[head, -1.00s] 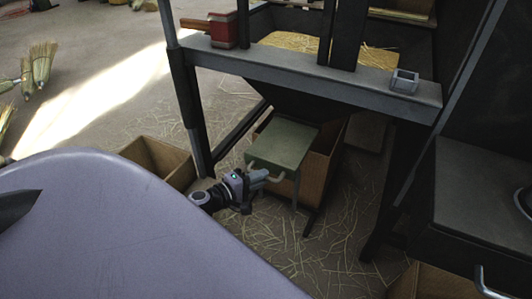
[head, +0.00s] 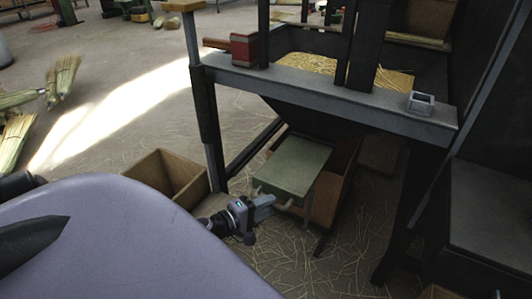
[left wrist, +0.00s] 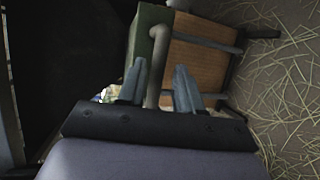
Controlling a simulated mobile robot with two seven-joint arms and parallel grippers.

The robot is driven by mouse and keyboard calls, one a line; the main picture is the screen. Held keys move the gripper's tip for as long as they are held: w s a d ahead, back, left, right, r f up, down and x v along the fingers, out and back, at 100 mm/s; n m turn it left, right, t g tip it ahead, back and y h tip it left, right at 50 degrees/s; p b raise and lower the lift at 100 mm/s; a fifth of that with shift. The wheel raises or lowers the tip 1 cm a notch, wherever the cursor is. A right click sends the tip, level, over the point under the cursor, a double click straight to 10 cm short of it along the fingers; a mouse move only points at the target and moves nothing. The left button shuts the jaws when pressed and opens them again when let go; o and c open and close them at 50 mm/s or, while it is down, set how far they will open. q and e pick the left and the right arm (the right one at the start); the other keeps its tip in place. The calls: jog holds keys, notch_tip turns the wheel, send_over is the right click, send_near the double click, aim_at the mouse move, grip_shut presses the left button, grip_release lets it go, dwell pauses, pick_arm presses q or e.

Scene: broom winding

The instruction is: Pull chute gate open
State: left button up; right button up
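The chute gate is a green panel (head: 298,168) under the dark hopper, with a pale bar handle (head: 284,206) on its near edge. My left gripper (head: 267,203) is at that handle. In the left wrist view, the two fingers (left wrist: 159,88) stand apart on either side of the grey handle bar (left wrist: 154,88). A gap shows between the bar and the right finger, so the gripper looks open around it. The green gate edge (left wrist: 147,38) is just beyond the fingers. My right gripper is not in view.
A wooden bin (head: 330,195) stands behind and below the gate. An open wooden box (head: 165,178) is left of the dark frame leg (head: 208,135). A grey crossbeam (head: 330,97) spans above. Straw litters the floor; brooms (head: 60,80) lie at far left.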

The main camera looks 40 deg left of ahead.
pick_arm(q)
jog(key=shift+r, duration=0.2)
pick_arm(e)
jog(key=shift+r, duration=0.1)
pick_arm(q)
jog(key=shift+r, duration=0.3)
jog(key=o, duration=0.4)
jog(key=r+p, duration=0.2)
jog(key=r, duration=0.1)
jog(key=r+p, duration=0.2)
jog(key=r, duration=0.1)
jog(key=shift+w+a+r, duration=0.1)
jog(key=shift+w+r, duration=0.1)
jog(key=shift+r, duration=0.05)
notch_tip(320, 180, up, 2)
jog(key=shift+r+p, duration=0.1)
jog(key=shift+p, duration=0.7)
jog(key=c, duration=0.4)
notch_tip(320, 180, up, 10)
jog(key=p, duration=0.6)
jog(key=shift+s+r, duration=0.2)
jog(key=shift+r, duration=0.05)
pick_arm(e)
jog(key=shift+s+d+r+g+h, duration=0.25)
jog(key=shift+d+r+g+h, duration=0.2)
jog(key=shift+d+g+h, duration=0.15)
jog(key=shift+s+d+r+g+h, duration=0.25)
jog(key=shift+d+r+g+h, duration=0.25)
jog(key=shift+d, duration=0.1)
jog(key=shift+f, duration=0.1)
